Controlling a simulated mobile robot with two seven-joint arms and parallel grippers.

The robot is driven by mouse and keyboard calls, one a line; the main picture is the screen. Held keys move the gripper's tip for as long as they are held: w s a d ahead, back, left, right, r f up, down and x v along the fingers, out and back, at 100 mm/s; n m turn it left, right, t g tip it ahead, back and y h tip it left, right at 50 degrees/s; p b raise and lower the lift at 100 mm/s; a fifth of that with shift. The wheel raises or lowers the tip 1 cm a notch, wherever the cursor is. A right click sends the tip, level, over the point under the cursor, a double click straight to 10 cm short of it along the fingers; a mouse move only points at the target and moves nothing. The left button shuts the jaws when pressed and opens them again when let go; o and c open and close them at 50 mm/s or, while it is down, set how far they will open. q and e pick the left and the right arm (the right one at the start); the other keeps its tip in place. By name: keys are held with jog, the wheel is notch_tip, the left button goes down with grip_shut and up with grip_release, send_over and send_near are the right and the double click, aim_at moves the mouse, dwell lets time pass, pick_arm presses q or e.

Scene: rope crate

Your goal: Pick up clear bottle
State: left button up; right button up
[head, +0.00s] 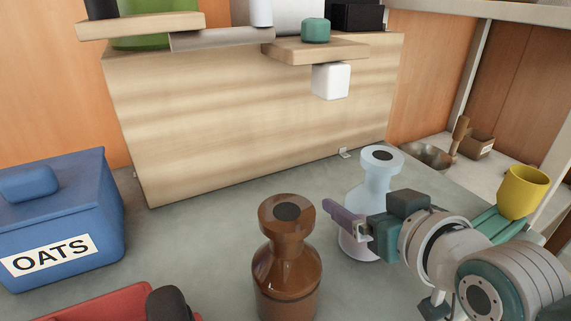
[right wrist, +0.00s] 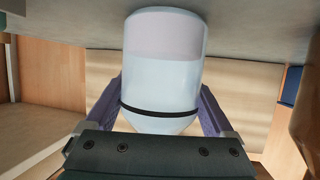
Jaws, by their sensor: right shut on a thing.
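The clear bottle (head: 366,180) is a pale, bluish bottle with a dark cap centre, standing upright on the grey counter in the head view. My right gripper (head: 352,224) is at its body, partly in front of it. In the right wrist view the bottle (right wrist: 165,70) fills the space between the two purple fingers of the right gripper (right wrist: 162,105), which are shut on it. A dark band runs around the bottle there. I cannot tell whether its base is off the counter. My left gripper is not in view.
A brown bottle (head: 287,265) stands just left of the clear one. A blue OATS box (head: 60,222) and a red item (head: 110,303) are at the left. A yellow cup (head: 522,190) is at the right. A wooden panel (head: 250,120) with shelves rises behind.

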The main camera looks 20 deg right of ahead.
jog(key=shift+r, duration=0.1)
pick_arm(q)
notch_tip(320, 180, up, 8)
jog(key=p, duration=0.7)
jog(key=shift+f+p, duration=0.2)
jog(key=shift+p, duration=0.1)
pick_arm(e)
notch_tip(320, 180, up, 20)
